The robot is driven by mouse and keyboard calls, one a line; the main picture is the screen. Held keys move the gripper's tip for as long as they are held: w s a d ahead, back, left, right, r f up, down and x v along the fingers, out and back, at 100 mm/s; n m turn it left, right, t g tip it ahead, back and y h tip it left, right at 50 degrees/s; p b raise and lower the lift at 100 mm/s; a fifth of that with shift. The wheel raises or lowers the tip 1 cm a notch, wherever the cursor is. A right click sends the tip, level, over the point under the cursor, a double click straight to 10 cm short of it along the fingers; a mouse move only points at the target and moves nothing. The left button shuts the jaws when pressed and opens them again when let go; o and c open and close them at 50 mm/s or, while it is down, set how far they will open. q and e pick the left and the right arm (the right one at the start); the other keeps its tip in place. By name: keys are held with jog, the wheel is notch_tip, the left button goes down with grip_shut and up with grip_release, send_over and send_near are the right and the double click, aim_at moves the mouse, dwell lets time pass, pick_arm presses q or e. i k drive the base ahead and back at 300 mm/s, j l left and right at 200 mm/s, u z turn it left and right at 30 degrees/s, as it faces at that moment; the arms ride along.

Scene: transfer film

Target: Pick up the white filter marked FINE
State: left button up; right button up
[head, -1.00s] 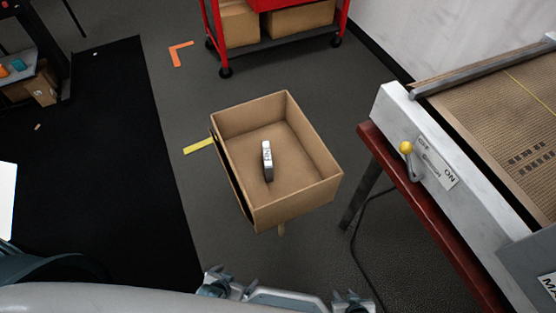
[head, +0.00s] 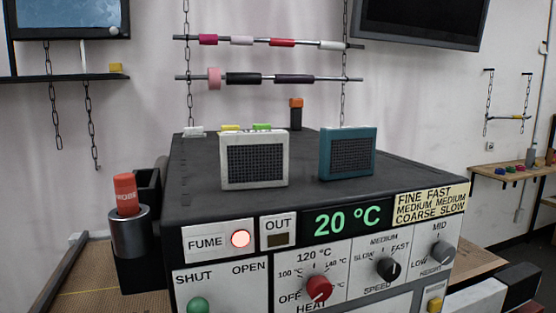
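A white-framed filter (head: 226,162) with a dark mesh stands upright on the black top of the machine (head: 300,205), left of centre in the head view. No FINE marking can be read on it from here. A teal-framed filter (head: 325,154) of similar shape stands upright to its right, with a gap between them. Neither of my grippers is in the head view.
The machine's front panel holds knobs and a 20 °C display (head: 346,220). A grey holder with a red-orange cylinder (head: 125,193) is at its left. Small white, yellow and green items and an orange-capped bottle (head: 296,115) stand behind the filters. Rods with rolls (head: 275,78) hang above.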

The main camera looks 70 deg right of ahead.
aim_at(257, 159)
jog(key=z, duration=2)
jog(key=k+l, duration=0.05)
